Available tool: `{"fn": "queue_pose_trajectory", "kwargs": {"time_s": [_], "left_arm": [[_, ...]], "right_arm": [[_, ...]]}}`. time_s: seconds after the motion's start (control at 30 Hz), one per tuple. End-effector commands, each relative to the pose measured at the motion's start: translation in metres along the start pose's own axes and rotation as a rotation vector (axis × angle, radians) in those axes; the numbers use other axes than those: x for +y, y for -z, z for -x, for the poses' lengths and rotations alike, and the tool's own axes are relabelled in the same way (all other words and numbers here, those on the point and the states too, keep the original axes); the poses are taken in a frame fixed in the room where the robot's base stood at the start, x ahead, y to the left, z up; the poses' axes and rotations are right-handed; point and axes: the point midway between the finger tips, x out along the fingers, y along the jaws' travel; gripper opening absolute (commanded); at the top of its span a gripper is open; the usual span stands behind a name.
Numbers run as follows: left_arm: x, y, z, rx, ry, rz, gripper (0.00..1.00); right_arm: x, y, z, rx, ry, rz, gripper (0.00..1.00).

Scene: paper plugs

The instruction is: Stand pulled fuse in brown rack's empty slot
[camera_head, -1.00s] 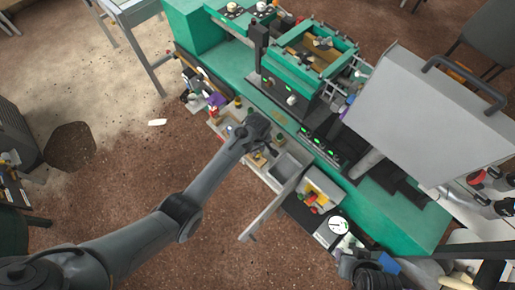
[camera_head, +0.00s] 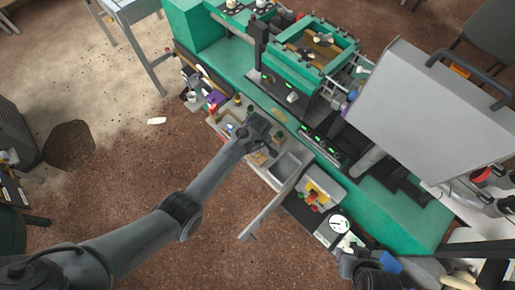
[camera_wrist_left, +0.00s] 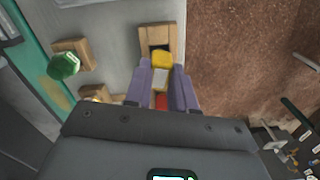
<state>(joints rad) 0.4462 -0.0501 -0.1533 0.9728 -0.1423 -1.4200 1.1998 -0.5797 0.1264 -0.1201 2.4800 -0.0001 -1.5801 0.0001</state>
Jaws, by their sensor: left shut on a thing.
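My left gripper (camera_head: 262,150) is over the pale bench tray on the near side of the green machine. In the left wrist view its two purple-grey fingers (camera_wrist_left: 162,88) are shut on the fuse (camera_wrist_left: 162,61), which has a yellow end, a pale middle and some red nearer the palm. Just beyond the yellow end is a brown rack block (camera_wrist_left: 172,32) with a dark, empty-looking slot. The yellow end overlaps the block's near edge in this view; I cannot tell whether they touch. A dark grey shape at the bottom right of the head view may be my right gripper; its jaws are unclear.
A green-topped piece (camera_wrist_left: 64,66) stands by another brown block (camera_wrist_left: 76,50) to the left in the wrist view. In the head view a grey bin (camera_head: 285,166) and a round white dial (camera_head: 339,224) lie right of the gripper. The green machine (camera_head: 185,48) borders the tray.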

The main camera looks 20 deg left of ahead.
Motion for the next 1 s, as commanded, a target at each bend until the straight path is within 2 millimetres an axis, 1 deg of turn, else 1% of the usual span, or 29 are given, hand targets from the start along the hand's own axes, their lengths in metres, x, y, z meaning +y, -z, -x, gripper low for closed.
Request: {"fn": "queue_pose_trajectory", "kwargs": {"time_s": [0.4, 0.8, 0.83, 1.0], "left_arm": [[0.000, 0.000, -0.013, 0.000, 0.000, -0.002, 0.00], [0.000, 0.000, -0.015, 0.000, -0.001, -0.001, 0.00], [0.000, 0.000, -0.015, 0.000, 0.000, -0.001, 0.27], [0.000, 0.000, -0.015, 0.000, 0.000, -0.001, 0.53]], "right_arm": [[-0.002, -0.002, -0.008, 0.001, 0.006, -0.007, 0.43], [-0.003, -0.002, -0.008, 0.001, 0.007, -0.009, 0.43], [-0.003, -0.002, -0.008, 0.001, 0.007, -0.009, 0.43], [-0.002, -0.002, -0.008, 0.001, 0.006, -0.008, 0.43]]}}
